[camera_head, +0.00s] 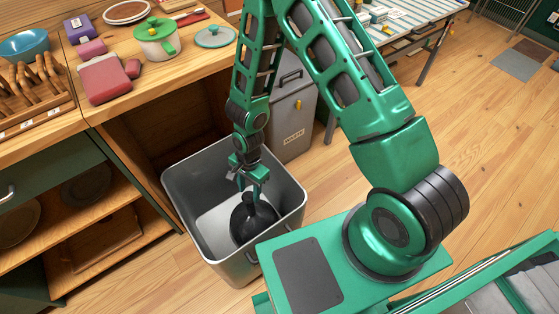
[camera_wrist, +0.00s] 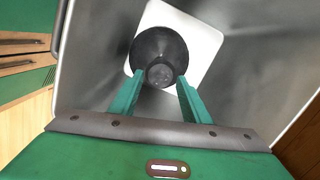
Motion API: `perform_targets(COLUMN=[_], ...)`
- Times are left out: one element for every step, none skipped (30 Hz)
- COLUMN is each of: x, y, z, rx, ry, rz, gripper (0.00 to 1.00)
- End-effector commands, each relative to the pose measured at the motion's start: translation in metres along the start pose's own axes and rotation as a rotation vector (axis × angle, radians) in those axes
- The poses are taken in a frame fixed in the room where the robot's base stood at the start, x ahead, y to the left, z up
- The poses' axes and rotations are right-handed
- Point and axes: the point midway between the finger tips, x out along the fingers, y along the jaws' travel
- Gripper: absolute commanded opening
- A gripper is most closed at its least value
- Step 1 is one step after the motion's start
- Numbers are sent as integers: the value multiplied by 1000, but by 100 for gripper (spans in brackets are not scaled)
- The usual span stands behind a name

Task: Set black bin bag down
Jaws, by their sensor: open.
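The black bin bag (camera_head: 252,219) sits inside a grey open-topped bin (camera_head: 183,203), low down and toward the near right side. It also shows in the wrist view (camera_wrist: 158,50), between and just beyond my fingertips. My gripper (camera_head: 254,184) points down into the bin right above the bag's knotted top. In the wrist view my gripper's two green fingers (camera_wrist: 158,85) stand apart on either side of the bag's top. Whether a finger touches the bag is hard to tell. A pale patch of the bin's floor shows beside the bag.
A grey lidded waste bin (camera_head: 293,115) stands behind the open bin. Wooden floor (camera_head: 480,130) is clear at the right.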

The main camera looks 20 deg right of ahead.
Motion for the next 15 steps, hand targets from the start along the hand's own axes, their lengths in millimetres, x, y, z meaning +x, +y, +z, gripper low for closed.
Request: perform_targets(x=[0,0,0,0,-1,-2,-5,-8,-14,-20,-28,-40,-50,-62,-79], y=[0,0,0,0,0,0,-1,-1,-2,-1,-2,-1,0,2,5], z=[0,0,0,0,-1,-2,-4,-7,-13,-19,-25,-36,-45,-55,-68], rx=[0,0,0,0,0,-2,-4,-7,-15,-22,-32,-47,-59,-72,-91], ry=[0,0,0,0,1,3,6,10,18,25,34,48,60,73,90], rz=[0,0,0,0,0,-1,-1,-2,-3,-2,-2,-1,1,4,9], gripper=[43,43,43,43,43,43,43,43,43,43,43,43,43,43,43])
